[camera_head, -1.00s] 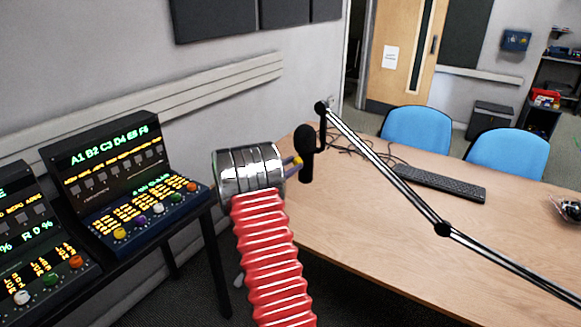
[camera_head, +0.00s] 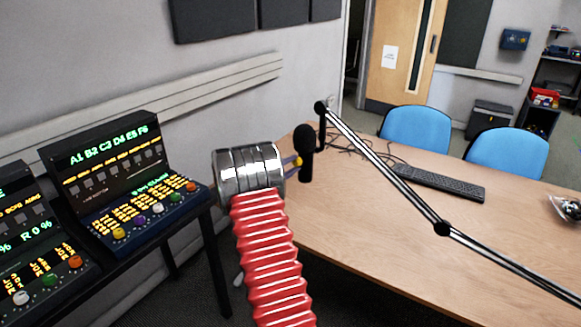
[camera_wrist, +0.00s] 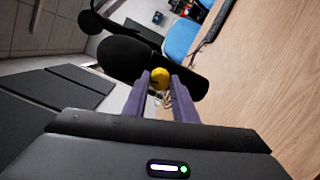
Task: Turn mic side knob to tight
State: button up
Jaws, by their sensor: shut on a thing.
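The black microphone (camera_head: 306,140) hangs at the end of a jointed boom arm (camera_head: 385,175) above the desk. In the wrist view the microphone (camera_wrist: 128,58) lies across the picture just beyond my fingers. A small yellow knob (camera_wrist: 160,74) shows on its side, between my fingertips. My gripper (camera_head: 296,162) reaches the microphone's left side in the head view. In the wrist view my gripper (camera_wrist: 160,80) has its two purple fingers shut on the yellow knob. Any mark showing how far the knob is turned cannot be made out.
The wooden desk (camera_head: 390,235) carries a keyboard (camera_head: 440,182) and loose cables (camera_head: 345,142). Two blue chairs (camera_head: 415,130) stand behind it. Control consoles with lit panels (camera_head: 125,180) stand at the left. The boom arm crosses over the desk to the right.

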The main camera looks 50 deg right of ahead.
jog(key=shift+s+f+m, duration=0.1)
jog(key=shift+f+m, duration=0.05)
jog(key=shift+m, duration=0.8)
jog(key=shift+s+f+m, duration=0.1)
jog(key=shift+m, duration=0.85)
jog(key=o, duration=1)
jog(key=shift+o, duration=0.2)
jog(key=shift+r, duration=0.1)
jog(key=shift+w, duration=0.1)
jog(key=shift+w+a, duration=0.1)
jog(key=shift+a, duration=0.5)
jog(key=w+a, duration=0.1)
jog(key=a, duration=1.1)
jog(key=shift+a, duration=0.3)
